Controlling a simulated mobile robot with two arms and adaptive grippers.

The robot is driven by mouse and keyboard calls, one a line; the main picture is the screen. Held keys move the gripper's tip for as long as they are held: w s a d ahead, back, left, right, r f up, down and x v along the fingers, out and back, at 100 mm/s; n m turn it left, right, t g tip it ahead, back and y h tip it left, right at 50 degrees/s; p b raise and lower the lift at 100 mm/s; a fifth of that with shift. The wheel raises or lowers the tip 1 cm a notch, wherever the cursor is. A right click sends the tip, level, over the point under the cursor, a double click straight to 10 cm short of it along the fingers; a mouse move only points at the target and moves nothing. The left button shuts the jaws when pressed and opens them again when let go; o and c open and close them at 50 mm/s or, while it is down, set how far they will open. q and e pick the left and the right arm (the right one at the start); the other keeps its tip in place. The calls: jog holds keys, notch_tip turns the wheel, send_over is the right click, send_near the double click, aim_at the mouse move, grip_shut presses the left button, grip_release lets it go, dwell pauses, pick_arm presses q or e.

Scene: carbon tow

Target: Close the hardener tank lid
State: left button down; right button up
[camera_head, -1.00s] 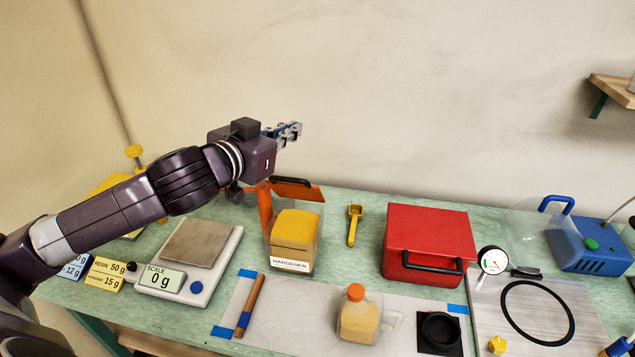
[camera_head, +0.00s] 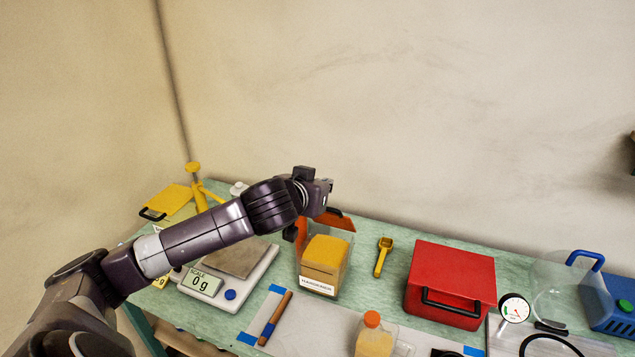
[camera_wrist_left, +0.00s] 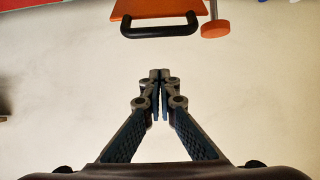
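The hardener tank (camera_head: 318,285) is a clear box with yellow contents and a HARDENER label, standing mid-table. Its orange lid (camera_head: 340,220) is raised open at the tank's back, with an orange upright part at its left. In the left wrist view the lid (camera_wrist_left: 150,8) shows at the top edge with its black bar handle (camera_wrist_left: 160,30). My left gripper (camera_wrist_left: 160,76) is shut and empty, its fingertips together, apart from the handle. In the head view my wrist hides the fingers and part of the lid. My right gripper is not in view.
A scale (camera_head: 205,285) reading 0 g stands left of the tank. A yellow scoop (camera_head: 383,257) and a red box (camera_head: 450,278) are to its right. A bottle with an orange cap (camera_head: 372,320) stands in front. The wall is behind the table.

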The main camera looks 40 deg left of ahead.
pick_arm(q)
jog(key=shift+x, duration=0.85)
jog(key=s+f, duration=0.1)
jog(key=s+f+p, duration=0.1)
jog(key=s, duration=0.1)
jog(key=shift+d+f, duration=0.35)
jog(key=shift+f, duration=0.05)
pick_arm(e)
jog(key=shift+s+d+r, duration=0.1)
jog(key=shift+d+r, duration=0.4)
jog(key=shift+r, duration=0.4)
pick_arm(q)
jog(key=shift+w, duration=0.1)
